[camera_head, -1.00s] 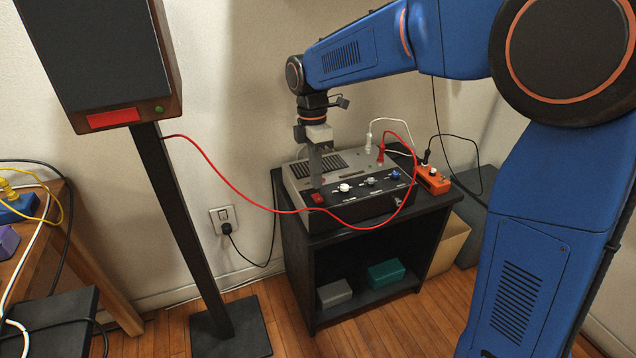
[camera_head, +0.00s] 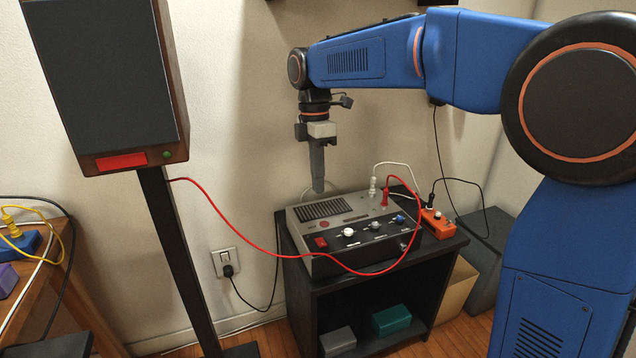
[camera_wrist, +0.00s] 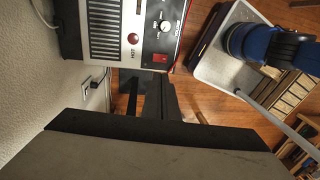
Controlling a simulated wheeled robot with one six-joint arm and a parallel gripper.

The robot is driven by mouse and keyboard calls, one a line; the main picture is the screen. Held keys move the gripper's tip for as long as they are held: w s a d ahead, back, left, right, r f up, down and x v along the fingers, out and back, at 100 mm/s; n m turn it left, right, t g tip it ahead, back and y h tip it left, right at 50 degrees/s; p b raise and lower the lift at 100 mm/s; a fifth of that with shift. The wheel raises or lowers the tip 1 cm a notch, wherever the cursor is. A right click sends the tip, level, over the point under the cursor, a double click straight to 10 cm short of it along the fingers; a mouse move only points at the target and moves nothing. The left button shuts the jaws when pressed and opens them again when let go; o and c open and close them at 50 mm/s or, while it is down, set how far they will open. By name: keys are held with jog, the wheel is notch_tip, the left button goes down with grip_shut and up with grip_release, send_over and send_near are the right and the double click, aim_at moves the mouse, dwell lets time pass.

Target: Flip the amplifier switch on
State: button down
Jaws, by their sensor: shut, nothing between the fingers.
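The amplifier (camera_head: 350,262) is a grey box with a black front panel, several knobs and a vented top, on a black shelf unit. Its red rocker switch (camera_head: 321,242) is at the left end of the front panel. The switch also shows in the wrist view (camera_wrist: 160,58). I cannot tell which way the rocker is tilted. My gripper (camera_head: 318,189) points down above the amplifier's back left part, apart from the switch and touching nothing. Its fingers are together and empty.
A red cable (camera_head: 262,248) loops from the tall speaker (camera_head: 105,85) across the amplifier's front to a plug on its top. An orange box (camera_head: 438,224) sits right of the amplifier. A wall outlet (camera_head: 225,262) is at left. The space above the amplifier's front is clear.

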aim_at(322, 244)
jog(key=shift+s+d, duration=0.2)
jog(key=shift+s, duration=0.4)
jog(key=shift+f, duration=0.1)
jog(key=f, duration=0.4)
jog(key=s+f, duration=0.1)
jog(key=f, duration=0.8)
jog(key=shift+s+d+f, duration=0.25)
jog(key=shift+s+f, duration=0.05)
jog(key=shift+f, duration=0.1)
jog(key=shift+s+f, duration=0.1)
jog(key=shift+f, duration=0.05)
